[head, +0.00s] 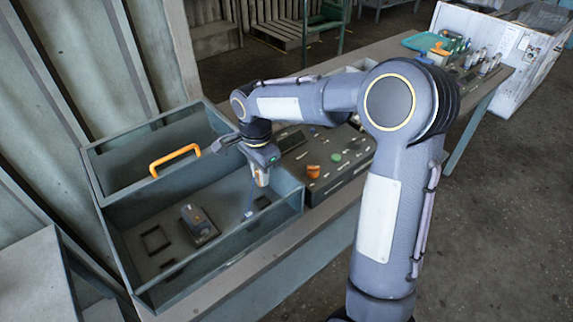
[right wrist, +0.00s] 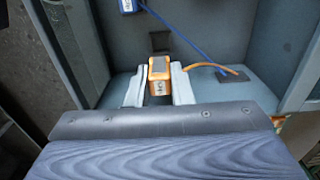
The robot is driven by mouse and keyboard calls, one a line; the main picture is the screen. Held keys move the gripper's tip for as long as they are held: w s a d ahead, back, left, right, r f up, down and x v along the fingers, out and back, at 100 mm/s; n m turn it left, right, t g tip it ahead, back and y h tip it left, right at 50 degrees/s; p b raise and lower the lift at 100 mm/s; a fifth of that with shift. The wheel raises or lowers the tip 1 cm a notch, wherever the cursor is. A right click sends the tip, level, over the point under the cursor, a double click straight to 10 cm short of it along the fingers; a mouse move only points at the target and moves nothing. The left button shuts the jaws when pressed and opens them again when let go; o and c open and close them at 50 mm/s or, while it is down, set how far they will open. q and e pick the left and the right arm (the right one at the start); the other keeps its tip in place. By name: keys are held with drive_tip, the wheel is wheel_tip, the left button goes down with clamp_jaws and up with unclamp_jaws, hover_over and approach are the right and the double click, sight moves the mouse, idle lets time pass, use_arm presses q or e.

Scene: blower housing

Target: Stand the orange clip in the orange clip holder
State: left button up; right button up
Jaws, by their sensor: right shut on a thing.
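My right gripper (head: 262,172) is shut on the orange clip (head: 263,180), above the right part of the grey-blue open box. In the right wrist view the orange clip (right wrist: 160,76), with a grey face, sits between the two pale fingers of the right gripper (right wrist: 158,84). A dark square recess (right wrist: 160,42) shows just beyond the clip; a dark square also shows on the box floor (head: 262,202). I cannot tell which recess is the orange clip holder, or whether the clip touches anything. My left gripper is out of view.
A dark grey device (head: 198,224) and a square frame (head: 155,240) lie inside. A control panel (head: 335,160) stands right of the box. A blue rod (right wrist: 185,35) shows in the wrist view.

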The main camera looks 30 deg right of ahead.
drive_tip(key=shift+f, duration=0.25)
drive_tip(key=shift+f+b, duration=0.8)
drive_tip(key=shift+f, duration=0.05)
drive_tip(key=shift+f+b, duration=1.4)
drive_tip(key=shift+f, duration=0.5)
drive_tip(key=shift+f+b, duration=0.85)
drive_tip(key=shift+f, duration=0.25)
drive_tip(key=o, duration=0.8)
drive_tip(key=shift+o, duration=0.2)
wheel_tip(320, 180, up, 8)
drive_tip(key=shift+f, duration=0.1)
